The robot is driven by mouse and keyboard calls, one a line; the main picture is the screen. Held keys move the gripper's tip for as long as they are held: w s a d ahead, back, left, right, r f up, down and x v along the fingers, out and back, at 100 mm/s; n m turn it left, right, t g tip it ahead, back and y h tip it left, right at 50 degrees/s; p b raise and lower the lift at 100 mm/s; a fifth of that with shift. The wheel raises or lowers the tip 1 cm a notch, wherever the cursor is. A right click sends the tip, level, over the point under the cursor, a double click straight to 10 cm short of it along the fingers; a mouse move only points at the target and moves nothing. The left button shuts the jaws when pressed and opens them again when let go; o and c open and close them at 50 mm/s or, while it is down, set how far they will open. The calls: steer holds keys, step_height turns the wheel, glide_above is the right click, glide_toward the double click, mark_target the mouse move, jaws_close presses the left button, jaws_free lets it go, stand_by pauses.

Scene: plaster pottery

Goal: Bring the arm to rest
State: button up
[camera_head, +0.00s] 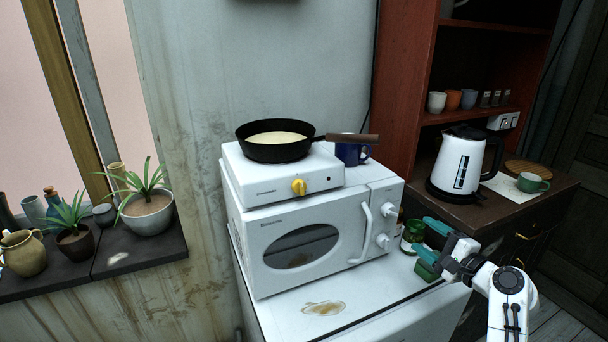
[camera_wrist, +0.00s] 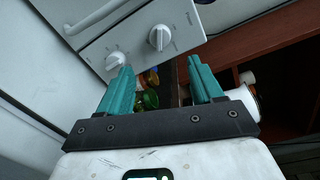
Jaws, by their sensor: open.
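My gripper (camera_head: 430,241) is in the air in front of the white cabinet's right side, near the microwave's right edge, in the head view. Its two teal fingers are apart, with nothing held between them. In the wrist view my gripper (camera_wrist: 163,88) also shows spread fingers, with the microwave's knobs ahead. My white arm reaches in from the lower right. A green jar (camera_head: 411,236) stands just behind the fingers and is partly hidden by them. A low green item (camera_head: 427,271) shows below the fingers.
A white microwave (camera_head: 289,257) carries a white hot plate (camera_head: 247,180), a black pan (camera_head: 261,151) and a blue mug (camera_head: 351,152). A white kettle (camera_head: 460,162) and green cup (camera_head: 531,183) stand on the brown counter at right. The cabinet's front top is clear except for a stain.

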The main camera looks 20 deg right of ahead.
steer(key=s+a+f+n+g+y, duration=0.2)
steer(key=s+a+f+n+g, duration=0.85)
steer(key=a+f, duration=0.55)
steer(key=s+a+f+n+g+h, duration=0.1)
steer(key=s+n+g, duration=0.1)
steer(key=s, duration=0.6)
steer(key=s+a+f+n+g+h, duration=0.1)
steer(key=s+n, duration=0.3)
steer(key=s, duration=0.4)
steer(key=s+a+f+n+g+h, duration=0.1)
steer(key=s+a+f+n+g, duration=0.2)
steer(key=s, duration=0.5)
steer(key=shift+a+n, duration=0.25)
steer(key=shift+n, duration=0.3)
steer(key=shift+w+f, duration=0.1)
steer(key=shift+c, duration=0.3)
